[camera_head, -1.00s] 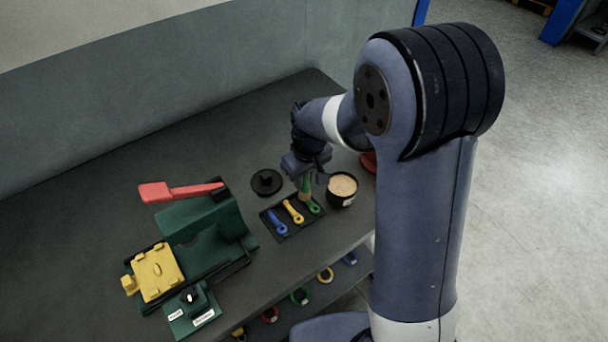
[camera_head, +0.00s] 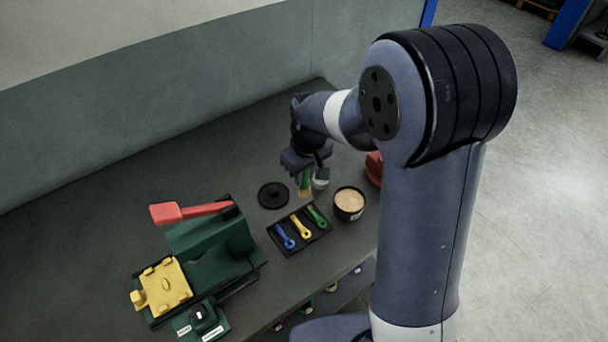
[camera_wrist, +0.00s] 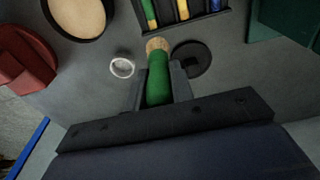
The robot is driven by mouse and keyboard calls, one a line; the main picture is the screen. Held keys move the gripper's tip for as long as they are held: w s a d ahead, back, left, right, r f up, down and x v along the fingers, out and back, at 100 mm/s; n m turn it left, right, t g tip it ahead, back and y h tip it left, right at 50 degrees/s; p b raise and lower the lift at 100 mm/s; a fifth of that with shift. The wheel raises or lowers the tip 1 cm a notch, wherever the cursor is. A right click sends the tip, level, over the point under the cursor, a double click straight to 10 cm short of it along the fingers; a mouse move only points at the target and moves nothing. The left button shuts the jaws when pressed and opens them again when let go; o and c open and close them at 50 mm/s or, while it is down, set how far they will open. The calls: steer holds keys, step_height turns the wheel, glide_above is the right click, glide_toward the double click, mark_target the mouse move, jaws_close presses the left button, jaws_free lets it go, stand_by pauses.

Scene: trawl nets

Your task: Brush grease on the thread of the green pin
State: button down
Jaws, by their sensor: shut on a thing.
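My gripper (camera_head: 304,168) is shut on a green-handled brush (camera_wrist: 159,82), which also shows below it in the head view (camera_head: 305,184). Its pale bristles point away from the jaws. The green pin (camera_head: 317,217) lies at the right of a black tray (camera_head: 291,249), beside the yellow pin (camera_head: 301,226) and the blue pin (camera_head: 285,237). The brush is apart from the tray, on its wall side. An open black tub of pale grease (camera_head: 349,200) stands right of the tray. Whether grease is on the thread is too small to tell.
A black round lid (camera_head: 273,196) lies left of the brush. A small white ring-like item (camera_wrist: 122,67) is close to the brush. A green fixture with a red lever (camera_head: 190,212) stands at left. A red object (camera_head: 374,168) is behind the tub.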

steer(key=shift+r+p, duration=1.1)
steer(key=shift+r, duration=0.9)
steer(key=shift+f, duration=0.1)
